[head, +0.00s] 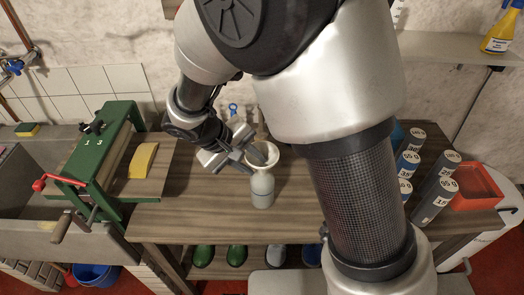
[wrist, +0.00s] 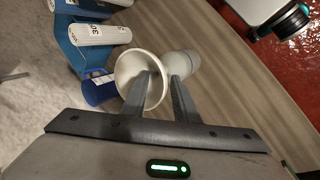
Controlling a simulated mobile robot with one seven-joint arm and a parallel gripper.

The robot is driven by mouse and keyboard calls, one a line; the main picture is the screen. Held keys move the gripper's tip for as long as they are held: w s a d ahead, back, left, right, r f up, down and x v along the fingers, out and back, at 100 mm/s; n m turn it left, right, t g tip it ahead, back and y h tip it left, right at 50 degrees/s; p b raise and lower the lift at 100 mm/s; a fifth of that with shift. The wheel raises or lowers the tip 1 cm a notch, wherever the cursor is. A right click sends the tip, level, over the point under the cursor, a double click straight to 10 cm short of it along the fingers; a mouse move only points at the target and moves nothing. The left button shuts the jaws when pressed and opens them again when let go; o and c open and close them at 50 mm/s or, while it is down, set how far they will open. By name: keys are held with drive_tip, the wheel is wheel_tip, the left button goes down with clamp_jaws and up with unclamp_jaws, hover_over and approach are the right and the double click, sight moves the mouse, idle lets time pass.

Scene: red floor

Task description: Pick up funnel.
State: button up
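The white funnel (head: 268,147) appears to sit mouth-up on a pale bottle (head: 262,190) on the wooden table. In the wrist view the funnel (wrist: 125,72) shows its round mouth, and the whitish bottle (wrist: 184,64) shows just right of it. My gripper (head: 254,160) is at the funnel's near left side in the head view. In the wrist view my gripper (wrist: 164,76) has its fingers apart, one over the funnel's mouth and one outside its rim. I cannot tell whether either finger touches it. The funnel's spout is hidden.
A green press (head: 88,160) with a red-knobbed handle and a yellow sponge-like block (head: 143,160) stand left. Several numbered tubes (head: 436,185) and a red bin (head: 476,188) stand right. Boots (head: 237,255) are below the table (head: 175,215).

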drive_tip(key=shift+f, duration=0.1)
clamp_jaws()
idle(0.3)
